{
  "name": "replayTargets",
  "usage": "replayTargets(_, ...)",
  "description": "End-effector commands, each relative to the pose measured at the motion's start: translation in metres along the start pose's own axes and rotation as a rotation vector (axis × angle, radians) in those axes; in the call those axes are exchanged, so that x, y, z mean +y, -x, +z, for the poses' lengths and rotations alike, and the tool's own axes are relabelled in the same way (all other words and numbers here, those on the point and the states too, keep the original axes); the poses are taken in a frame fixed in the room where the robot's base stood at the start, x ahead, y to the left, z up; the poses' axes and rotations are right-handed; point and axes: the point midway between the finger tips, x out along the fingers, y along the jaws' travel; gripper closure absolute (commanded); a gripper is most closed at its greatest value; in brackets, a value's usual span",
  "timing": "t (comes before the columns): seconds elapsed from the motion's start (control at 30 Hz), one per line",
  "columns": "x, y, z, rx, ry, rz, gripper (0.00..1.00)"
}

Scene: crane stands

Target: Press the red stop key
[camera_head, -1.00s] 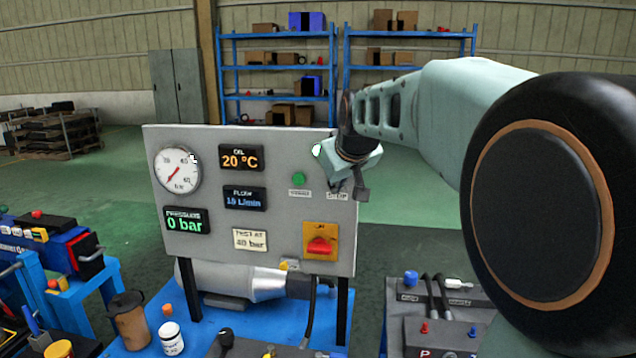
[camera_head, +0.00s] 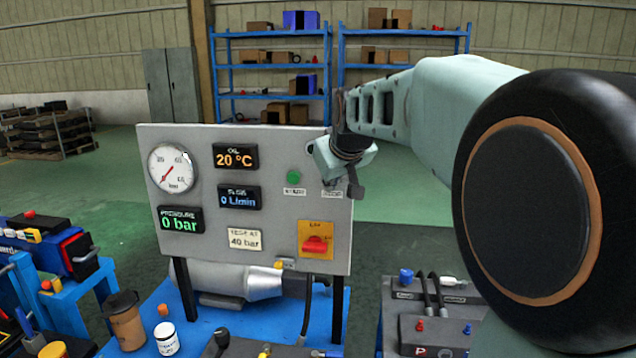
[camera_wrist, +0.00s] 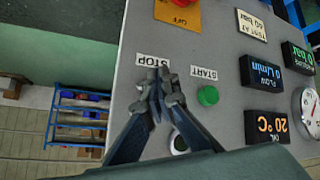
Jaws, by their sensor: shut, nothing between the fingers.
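The grey control panel (camera_head: 270,180) stands upright ahead. In the head view my gripper (camera_head: 354,190) is at the panel's upper right, covering the place above the STOP label. The red stop key is hidden behind the fingers, apart from perhaps a speck of red beside the tips. I cannot tell whether the fingertips touch it.
A red rotary switch (camera_head: 315,244) on a yellow plate sits below. The flow display (camera_head: 239,197) reads 0 L/min and the pressure display (camera_head: 181,220) reads 0 bar. A blue bench with a jar (camera_head: 166,338) lies below the panel. Blue shelves (camera_head: 273,72) stand far behind.

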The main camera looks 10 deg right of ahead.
Motion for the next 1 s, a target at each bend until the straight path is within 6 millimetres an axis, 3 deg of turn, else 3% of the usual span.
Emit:
replayTargets(0.57,-0.008,0.009,0.008,-0.001,0.001,0.0,1.0)
replayTargets(1.0,-0.029,0.037,0.029,0.001,0.002,0.0,1.0)
